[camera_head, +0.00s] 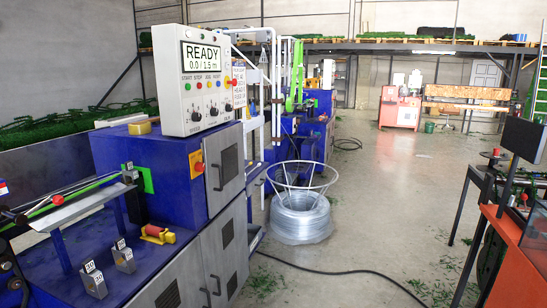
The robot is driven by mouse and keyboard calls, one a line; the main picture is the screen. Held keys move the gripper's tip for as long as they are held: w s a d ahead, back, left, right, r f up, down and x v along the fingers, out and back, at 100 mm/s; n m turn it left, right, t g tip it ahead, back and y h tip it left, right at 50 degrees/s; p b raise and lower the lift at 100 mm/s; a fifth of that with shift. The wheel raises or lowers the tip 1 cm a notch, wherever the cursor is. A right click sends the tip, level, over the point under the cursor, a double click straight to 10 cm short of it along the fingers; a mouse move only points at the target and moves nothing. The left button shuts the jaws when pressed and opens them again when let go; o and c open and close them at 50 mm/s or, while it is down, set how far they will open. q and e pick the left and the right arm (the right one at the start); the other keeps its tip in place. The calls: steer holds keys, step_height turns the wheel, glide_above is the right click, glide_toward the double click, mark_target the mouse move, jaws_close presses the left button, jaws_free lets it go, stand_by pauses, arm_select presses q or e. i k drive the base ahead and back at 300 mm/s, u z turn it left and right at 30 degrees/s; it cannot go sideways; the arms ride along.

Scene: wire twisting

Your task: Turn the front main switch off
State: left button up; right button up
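A red switch on a yellow-orange plate (197,169) is on the front of the blue machine cabinet (165,175), left of a grey door and below the control panel. It looks like the main switch; its handle position is too small to read. The white control panel (207,85) shows "READY" and "0.0 / 1.5 m" on its screen, with several coloured buttons and black knobs below. A small red button (234,82) sits on the panel's right side. Neither of my grippers is in view.
A wire coil (301,218) stands on the floor right of the machine. A black cable (340,272) crosses the floor in front of it. An orange bench (520,262) with a dark monitor (523,138) is at right. Open floor lies between.

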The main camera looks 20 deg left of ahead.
mark_target(199, 166)
steer(key=u, duration=0.05)
steer(key=i, duration=1.7)
steer(key=u, duration=1.65)
steer(key=i, duration=0.75)
steer(key=u, duration=0.65)
